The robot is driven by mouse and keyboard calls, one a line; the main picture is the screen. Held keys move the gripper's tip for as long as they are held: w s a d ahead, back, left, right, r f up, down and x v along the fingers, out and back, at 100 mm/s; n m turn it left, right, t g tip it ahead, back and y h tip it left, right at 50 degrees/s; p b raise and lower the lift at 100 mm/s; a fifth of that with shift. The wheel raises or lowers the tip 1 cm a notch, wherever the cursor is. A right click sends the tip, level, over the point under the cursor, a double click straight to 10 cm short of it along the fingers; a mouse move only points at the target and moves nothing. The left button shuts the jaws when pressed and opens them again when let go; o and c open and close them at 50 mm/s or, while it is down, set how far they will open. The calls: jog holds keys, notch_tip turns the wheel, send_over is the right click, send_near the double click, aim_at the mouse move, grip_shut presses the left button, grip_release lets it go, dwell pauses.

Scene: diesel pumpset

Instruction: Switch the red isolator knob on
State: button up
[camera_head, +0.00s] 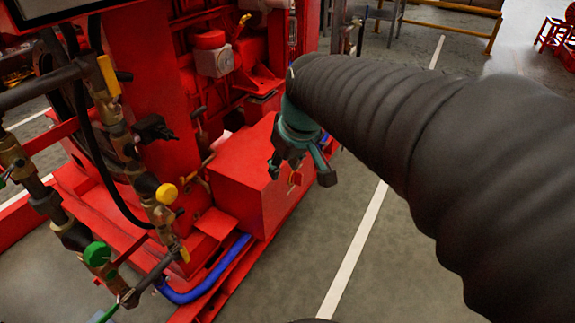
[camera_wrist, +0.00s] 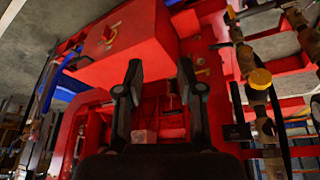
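The red isolator knob (camera_head: 295,178) is on the right-hand face of a red box (camera_head: 236,172) low on the pumpset, with a yellowish patch around it. In the wrist view the knob (camera_wrist: 109,35) shows on the box face (camera_wrist: 145,38) at upper left, left of my fingers. My gripper (camera_head: 302,170) hangs in front of that face, close to the knob in the head view. I cannot tell the exact gap. In the wrist view the two dark fingers of my gripper (camera_wrist: 160,72) stand apart with nothing between them. The knob's exact turn position is too small to read.
Pipes with a yellow knob (camera_head: 166,193) and a green cap (camera_head: 97,254) stand left of the box. A blue hose (camera_head: 205,283) runs along the base below it.

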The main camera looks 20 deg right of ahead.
jog(key=w+d+f+n+g+y+b, duration=0.1)
jog(key=w+d+f, duration=0.25)
jog(key=w, duration=0.35)
jog(key=w+d+f+n+b, duration=0.1)
jog(key=w+d+f+n, duration=0.15)
jog(key=w+d, duration=0.35)
jog(key=n+y+b, duration=0.2)
send_near(300, 173)
jog(key=x, duration=1)
jog(key=shift+w+a+f, duration=0.1)
jog(key=shift+w+f, duration=0.05)
jog(key=shift+f, duration=0.05)
grip_shut()
